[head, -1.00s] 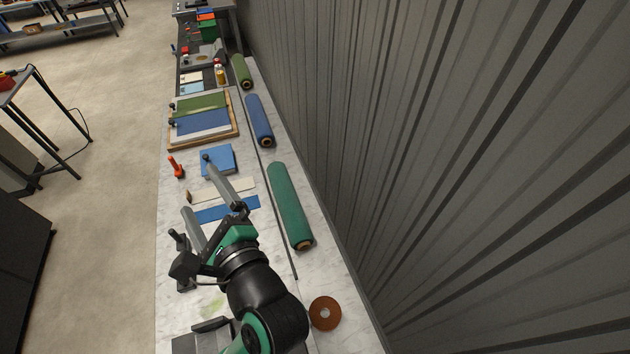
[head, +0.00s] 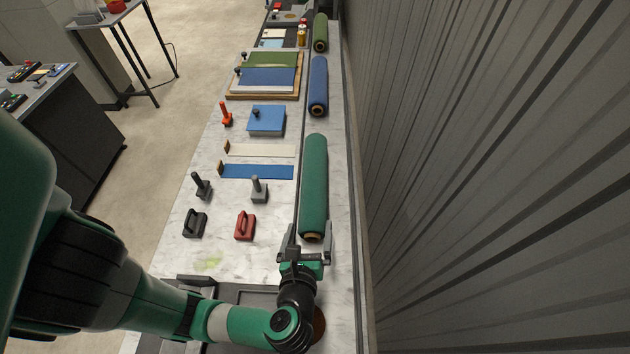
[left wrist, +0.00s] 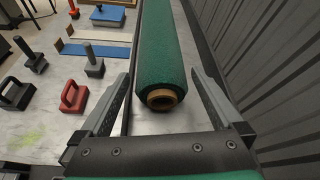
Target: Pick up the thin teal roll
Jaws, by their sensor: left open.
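The teal roll (head: 313,185) lies lengthwise on the marble bench, along its wall side. Its near end shows a brown cardboard core. My left gripper (head: 309,238) is at this near end, open and empty. In the left wrist view the roll (left wrist: 160,50) lies between the two spread fingers (left wrist: 160,80), with a gap on each side of its near end. I cannot tell how far the fingers are above the bench. My right gripper is not in view.
A blue roll (head: 318,85) and a green roll (head: 320,32) lie farther along the wall. A grey ribbed wall (head: 480,180) stands on the right. Red (head: 245,226) and black (head: 195,223) handled tools sit left of the gripper. A brown disc (head: 319,322) is partly hidden by my arm.

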